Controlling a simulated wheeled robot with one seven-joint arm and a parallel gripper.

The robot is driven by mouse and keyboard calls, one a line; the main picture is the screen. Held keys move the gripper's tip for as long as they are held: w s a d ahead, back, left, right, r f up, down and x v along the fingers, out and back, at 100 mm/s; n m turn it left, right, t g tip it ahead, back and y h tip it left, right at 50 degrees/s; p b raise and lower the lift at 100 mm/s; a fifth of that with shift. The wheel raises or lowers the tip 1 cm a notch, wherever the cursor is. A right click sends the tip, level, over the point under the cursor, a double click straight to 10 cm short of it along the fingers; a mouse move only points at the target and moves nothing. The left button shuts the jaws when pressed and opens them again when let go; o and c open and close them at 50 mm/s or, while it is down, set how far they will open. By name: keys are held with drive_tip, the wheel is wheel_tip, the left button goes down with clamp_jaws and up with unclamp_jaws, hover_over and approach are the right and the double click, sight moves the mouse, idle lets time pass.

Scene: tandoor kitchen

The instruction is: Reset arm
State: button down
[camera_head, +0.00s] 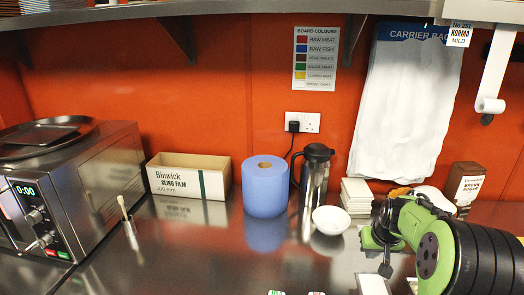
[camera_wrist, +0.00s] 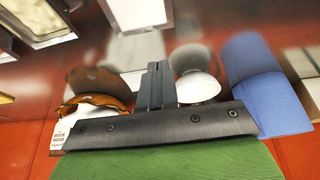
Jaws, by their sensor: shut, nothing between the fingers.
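My arm, green and black, reaches in from the right side of the head view over the steel counter (camera_head: 200,255). My gripper (camera_head: 386,268) points down at the counter's right part, in front of a white bowl and a stack of white containers. In the wrist view my gripper (camera_wrist: 155,72) shows its two dark fingers pressed together, with nothing between them. The white bowl (camera_head: 331,219) also shows in the wrist view (camera_wrist: 197,86), just beside the fingers.
A blue paper roll (camera_head: 265,188), a dark-lidded steel jug (camera_head: 315,175), the container stack (camera_head: 356,194) and a cling film box (camera_head: 189,176) stand along the orange wall. A microwave (camera_head: 75,190) fills the left. A brown sugar bag (camera_head: 466,183) stands right. The counter's front middle is clear.

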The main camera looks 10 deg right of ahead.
drive_tip(key=s+a+r+n, duration=0.2)
drive_tip(key=s+a+r, duration=1.05)
drive_tip(key=a, duration=0.25)
drive_tip(key=s+a+f, duration=0.1)
drive_tip(key=s+a, duration=0.1)
drive_tip(key=s, duration=0.6)
drive_tip(key=s+a+f+t+y, duration=0.1)
drive_tip(key=s+a, duration=0.2)
drive_tip(key=s, duration=0.4)
drive_tip(key=shift+s+a+n, duration=0.3)
drive_tip(key=shift+s, duration=0.1)
